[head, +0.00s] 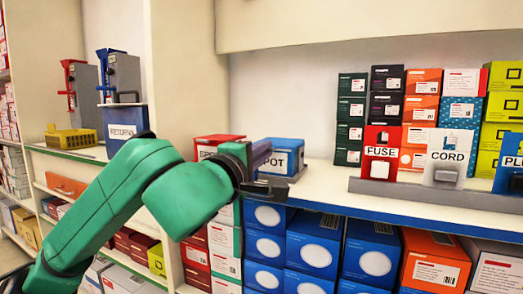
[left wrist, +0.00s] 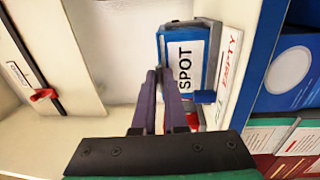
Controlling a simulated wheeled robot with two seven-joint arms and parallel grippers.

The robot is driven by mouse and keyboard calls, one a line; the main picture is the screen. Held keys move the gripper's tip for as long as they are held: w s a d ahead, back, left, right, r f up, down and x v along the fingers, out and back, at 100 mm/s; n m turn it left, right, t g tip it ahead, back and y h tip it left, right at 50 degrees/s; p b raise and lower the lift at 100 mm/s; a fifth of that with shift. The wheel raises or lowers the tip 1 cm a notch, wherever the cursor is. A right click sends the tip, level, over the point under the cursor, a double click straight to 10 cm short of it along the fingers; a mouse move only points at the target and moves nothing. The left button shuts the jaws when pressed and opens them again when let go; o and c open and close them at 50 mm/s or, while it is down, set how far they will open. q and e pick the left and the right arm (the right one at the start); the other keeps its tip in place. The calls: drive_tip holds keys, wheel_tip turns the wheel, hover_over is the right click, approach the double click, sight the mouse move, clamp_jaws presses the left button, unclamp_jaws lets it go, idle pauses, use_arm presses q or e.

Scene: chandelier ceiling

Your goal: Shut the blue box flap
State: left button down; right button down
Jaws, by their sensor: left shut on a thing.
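The blue box (head: 283,143) marked SPOT stands on the white shelf. Its top looks flat and level, with no raised flap that I can make out. My left gripper (head: 264,160) is at the box's left side. In the left wrist view its purple fingers (left wrist: 160,75) come together at the box's top edge. They are shut there on what seems to be the flap edge; the fingers hide the exact contact. My right gripper is out of view.
A red box (head: 205,143) stands left of the blue box, partly behind my left arm. On the right are boxes marked FUSE (head: 381,138) and CORD (head: 449,143), with stacked cartons behind. The white shelf (head: 325,180) is bare between. A blue RETURN bin (head: 124,118) stands left.

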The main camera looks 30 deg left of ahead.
use_arm(q)
drive_tip(key=shift+w+f, duration=0.1)
drive_tip(key=shift+f, duration=0.35)
drive_tip(key=c, duration=1.1)
unclamp_jaws()
drive_tip(key=shift+c, duration=0.2)
drive_tip(key=o, duration=0.3)
drive_tip(key=shift+w+f, duration=0.1)
drive_tip(key=shift+w, duration=0.15)
drive_tip(key=shift+s+r, duration=0.1)
drive_tip(key=shift+r, duration=0.1)
drive_tip(key=shift+s, duration=0.1)
